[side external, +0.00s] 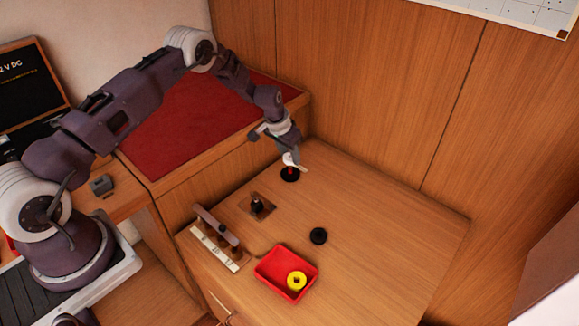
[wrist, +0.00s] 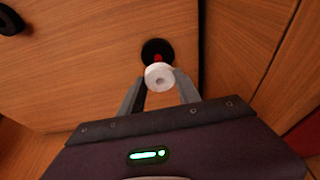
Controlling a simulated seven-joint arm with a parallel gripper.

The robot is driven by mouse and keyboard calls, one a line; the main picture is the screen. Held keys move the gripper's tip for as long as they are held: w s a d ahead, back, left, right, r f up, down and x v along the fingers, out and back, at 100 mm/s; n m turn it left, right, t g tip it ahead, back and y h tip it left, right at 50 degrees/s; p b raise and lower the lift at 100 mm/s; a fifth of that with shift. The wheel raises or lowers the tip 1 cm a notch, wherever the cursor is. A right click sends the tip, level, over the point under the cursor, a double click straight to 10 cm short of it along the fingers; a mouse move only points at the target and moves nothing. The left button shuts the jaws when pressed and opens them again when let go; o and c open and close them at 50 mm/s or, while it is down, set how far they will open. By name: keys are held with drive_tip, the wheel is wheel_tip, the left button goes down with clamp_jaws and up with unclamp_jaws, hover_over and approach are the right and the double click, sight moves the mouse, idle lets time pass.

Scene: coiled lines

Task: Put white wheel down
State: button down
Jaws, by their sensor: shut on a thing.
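The white wheel (wrist: 160,77) is a small disc with a centre hole. My gripper (wrist: 159,86) is shut on it, with one finger on each side. In the side external view the white wheel (side external: 289,158) is at the tip of my gripper (side external: 293,164), just above a black round base with a red post (side external: 290,174). In the wrist view the black base (wrist: 157,50) and its red top show partly behind the wheel. I cannot tell whether the wheel touches the post.
A red tray (side external: 266,267) holds a yellow wheel (side external: 297,281). A black disc (side external: 319,236) lies on the table. A square plate with a dark peg (side external: 257,205) and a wooden rack with a white label strip (side external: 214,248) stand to the left. The table's right side is clear.

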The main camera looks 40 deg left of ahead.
sight(292, 227)
drive_tip(key=shift+r, duration=0.1)
drive_tip(key=s+d+m, duration=0.1)
drive_tip(key=s, duration=0.1)
drive_tip(key=s+d+m, duration=0.1)
drive_tip(key=s+d, duration=0.1)
drive_tip(key=s+d+m+h, duration=0.1)
drive_tip(key=s, duration=0.1)
drive_tip(key=shift+d+m, duration=0.35)
drive_tip(key=shift+m, duration=0.05)
drive_tip(key=s+d+r+m+g+h, duration=0.1)
drive_tip(key=s+d+r+m+h, duration=0.15)
drive_tip(key=s+d+m, duration=0.5)
drive_tip(key=shift+g+y, duration=0.25)
drive_tip(key=shift+g, duration=0.05)
drive_tip(key=f, duration=0.3)
drive_tip(key=s+f, duration=0.1)
drive_tip(key=f, duration=0.2)
drive_tip(key=d+f, duration=0.1)
drive_tip(key=f, duration=0.2)
drive_tip(key=shift+s, duration=0.2)
drive_tip(key=c, duration=0.9)
unclamp_jaws()
drive_tip(key=shift+f, duration=0.1)
drive_tip(key=shift+o, duration=0.2)
